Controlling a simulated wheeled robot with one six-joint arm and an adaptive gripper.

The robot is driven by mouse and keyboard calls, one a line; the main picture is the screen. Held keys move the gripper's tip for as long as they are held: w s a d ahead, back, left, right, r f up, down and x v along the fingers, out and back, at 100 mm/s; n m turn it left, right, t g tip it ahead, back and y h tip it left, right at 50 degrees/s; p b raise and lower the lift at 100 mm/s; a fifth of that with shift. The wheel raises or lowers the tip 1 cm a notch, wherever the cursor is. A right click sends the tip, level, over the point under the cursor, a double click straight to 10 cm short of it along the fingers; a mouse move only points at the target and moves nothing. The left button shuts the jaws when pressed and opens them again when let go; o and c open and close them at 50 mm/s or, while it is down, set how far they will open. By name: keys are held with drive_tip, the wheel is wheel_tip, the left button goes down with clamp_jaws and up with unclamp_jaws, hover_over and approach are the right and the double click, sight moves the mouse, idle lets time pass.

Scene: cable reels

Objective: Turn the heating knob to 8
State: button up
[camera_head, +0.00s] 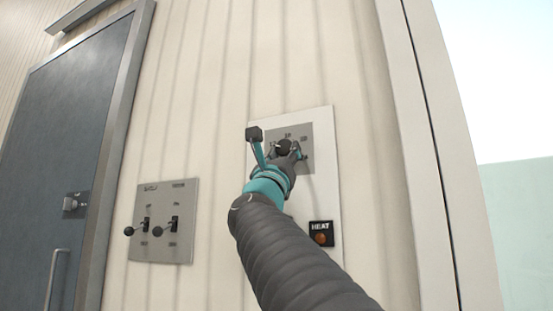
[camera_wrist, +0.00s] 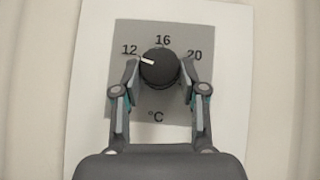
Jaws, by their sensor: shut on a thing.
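The heating knob (camera_wrist: 162,74) is round and black with a white pointer mark. It sits on a grey dial plate (camera_wrist: 194,32) printed 12, 16, 20 and °C. The mark points left and slightly up, close to the 12. No 8 is visible; my left finger covers the dial below the 12. My gripper (camera_wrist: 160,71) is shut on the knob, one finger on each side. In the head view the knob (camera_head: 284,146) shows beyond my gripper (camera_head: 286,153), which partly covers the dial plate (camera_head: 308,134).
A white backing panel (camera_head: 325,190) carries the dial. Below it is a black HEAT box (camera_head: 321,234) with an orange lamp. A grey switch plate (camera_head: 163,222) with two protruding levers is to the left, then a blue-grey door (camera_head: 62,130).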

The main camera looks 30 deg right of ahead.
drive_tip(key=n+t+y, duration=0.1)
drive_tip(key=n+y, duration=0.1)
drive_tip(key=n, duration=0.1)
drive_tip(key=n+t+y, duration=0.1)
drive_tip(key=n+y, duration=0.1)
drive_tip(key=n, duration=0.1)
drive_tip(key=n+t+y, duration=0.2)
drive_tip(key=n+y, duration=0.1)
drive_tip(key=shift+s+d+r, duration=0.2)
drive_tip(key=shift+s+d, duration=0.05)
drive_tip(key=shift+s, duration=0.1)
drive_tip(key=n+y, duration=0.1)
drive_tip(key=n, duration=0.1)
drive_tip(key=n+y+p, duration=0.1)
drive_tip(key=n+y, duration=0.3)
drive_tip(key=shift+s+d+r+p, duration=0.1)
drive_tip(key=shift+r+p, duration=0.15)
drive_tip(key=shift+p, duration=0.1)
drive_tip(key=shift+n+y+p, duration=0.35)
drive_tip(key=shift+n+y, duration=0.35)
drive_tip(key=shift+f+g, duration=0.1)
drive_tip(key=shift+g, duration=0.2)
drive_tip(key=o, duration=1.1)
drive_tip(key=shift+o, duration=0.2)
drive_tip(key=v, duration=0.7)
drive_tip(key=shift+s, duration=0.25)
